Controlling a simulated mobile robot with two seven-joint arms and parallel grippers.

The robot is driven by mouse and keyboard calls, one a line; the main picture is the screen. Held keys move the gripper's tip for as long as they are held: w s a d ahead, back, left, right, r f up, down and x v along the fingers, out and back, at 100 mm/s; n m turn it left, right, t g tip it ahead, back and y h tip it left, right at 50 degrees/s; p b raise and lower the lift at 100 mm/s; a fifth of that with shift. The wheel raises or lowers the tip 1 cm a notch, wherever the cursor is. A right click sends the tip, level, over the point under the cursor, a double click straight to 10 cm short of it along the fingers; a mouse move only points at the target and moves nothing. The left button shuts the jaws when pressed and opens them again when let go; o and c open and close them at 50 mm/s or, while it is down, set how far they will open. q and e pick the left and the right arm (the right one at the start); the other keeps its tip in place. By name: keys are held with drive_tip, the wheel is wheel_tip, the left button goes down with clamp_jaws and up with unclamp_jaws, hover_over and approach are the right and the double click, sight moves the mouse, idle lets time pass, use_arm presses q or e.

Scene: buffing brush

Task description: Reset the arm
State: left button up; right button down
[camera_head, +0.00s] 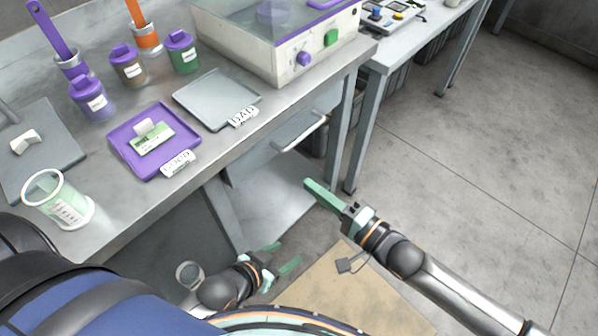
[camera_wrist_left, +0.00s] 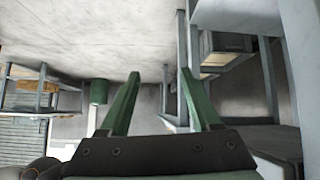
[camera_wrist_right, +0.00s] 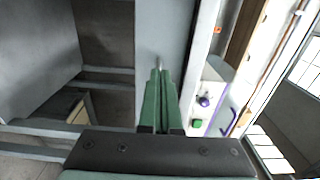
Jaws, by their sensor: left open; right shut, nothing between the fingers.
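My left gripper (camera_head: 283,257) is low beside the table's front edge, near my own body. Its two green fingers are apart and empty, which the left wrist view (camera_wrist_left: 155,100) also shows. My right gripper (camera_head: 318,192) is out in front of the table, right of the drawer handle and above the floor. Its green fingers are together with nothing between them, as the right wrist view (camera_wrist_right: 161,90) shows. Neither gripper touches anything on the table.
The metal table (camera_head: 190,195) holds a purple tray (camera_head: 120,150) with a green-labelled item, a grey tray (camera_head: 205,92), several lidded jars, a clear beaker (camera_head: 70,212) and a white machine (camera_head: 300,75). A drawer handle (camera_head: 305,132) sticks out in front. The floor (camera_head: 480,150) at right is clear.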

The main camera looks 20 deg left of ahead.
use_arm(q)
wheel_tip(320, 180, up, 8)
drive_tip(key=s+a+p, duration=0.1)
drive_tip(key=a+p, duration=0.1)
drive_tip(key=p, duration=0.8)
drive_tip(key=shift+a+r+n+y, duration=0.15)
drive_tip(key=shift+a+n+y, duration=0.15)
drive_tip(key=shift+a+y, duration=0.1)
use_arm(e)
drive_tip(key=s+d+f+n+t+h, duration=0.1)
drive_tip(key=s+d+f+n+h, duration=0.1)
drive_tip(key=d, duration=0.7)
drive_tip(key=s+d+f+n+h, duration=0.2)
drive_tip(key=s+d+h, duration=0.3)
drive_tip(key=d+h, duration=0.2)
drive_tip(key=s+d+f+n+t+h, duration=0.1)
drive_tip(key=s+d+f+n+h, duration=0.1)
drive_tip(key=d, duration=0.9)
drive_tip(key=s+f+h, duration=0.1)
drive_tip(key=s+h, duration=0.1)
drive_tip(key=h, duration=0.1)
drive_tip(key=shift+s+d+t, duration=0.15)
drive_tip(key=shift+t, duration=0.15)
use_arm(q)
drive_tip(key=shift+s, duration=0.1)
